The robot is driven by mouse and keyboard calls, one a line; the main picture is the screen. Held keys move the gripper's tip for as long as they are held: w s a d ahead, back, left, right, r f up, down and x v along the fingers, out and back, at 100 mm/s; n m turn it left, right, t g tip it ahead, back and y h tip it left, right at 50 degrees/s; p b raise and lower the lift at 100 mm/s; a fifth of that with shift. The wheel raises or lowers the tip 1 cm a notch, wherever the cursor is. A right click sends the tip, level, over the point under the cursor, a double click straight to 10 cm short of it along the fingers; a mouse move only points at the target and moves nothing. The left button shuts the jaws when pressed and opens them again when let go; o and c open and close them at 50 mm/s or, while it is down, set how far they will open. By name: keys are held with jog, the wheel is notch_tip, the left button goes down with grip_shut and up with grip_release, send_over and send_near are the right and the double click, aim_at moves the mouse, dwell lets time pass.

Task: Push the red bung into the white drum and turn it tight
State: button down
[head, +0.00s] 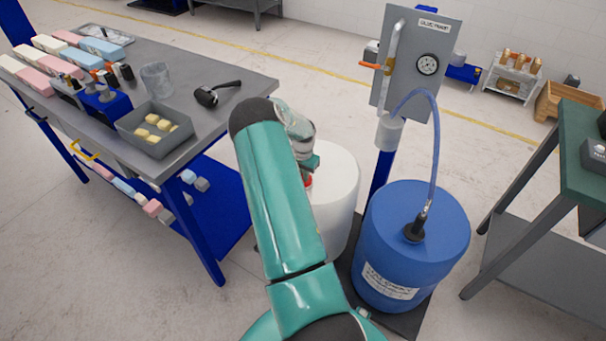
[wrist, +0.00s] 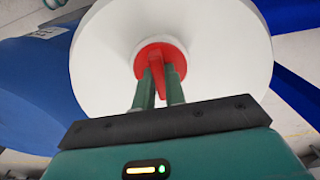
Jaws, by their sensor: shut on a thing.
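The white drum (head: 338,190) stands upright between the workbench and the blue drum, partly hidden by my arm in the head view. In the wrist view its round white top (wrist: 220,50) fills the middle. The red bung (wrist: 171,58) sits at the drum top, with a round red flange and an upright grip. My gripper (wrist: 160,82) is shut on the bung's grip, one green finger on each side. In the head view only a bit of red bung (head: 308,182) shows beside my gripper (head: 309,174). I cannot tell how deep the bung sits.
The blue drum (head: 440,215) with a hose fitting stands close on the right. Its hose runs up to a grey gauge panel (head: 440,35). The workbench (head: 225,85) at left holds a grey tray (head: 128,122), foam blocks and a black tool. A green-topped table (head: 585,150) stands far right.

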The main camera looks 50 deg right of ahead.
jog(key=shift+s, duration=0.1)
jog(key=m, duration=0.3)
jog(key=shift+m, duration=0.4)
jog(key=m, duration=0.2)
jog(key=shift+m, duration=0.4)
jog(key=shift+m, duration=0.5)
jog(key=c, duration=1.4)
grip_release()
notch_tip(320, 180, up, 14)
jog(key=shift+f, duration=0.1)
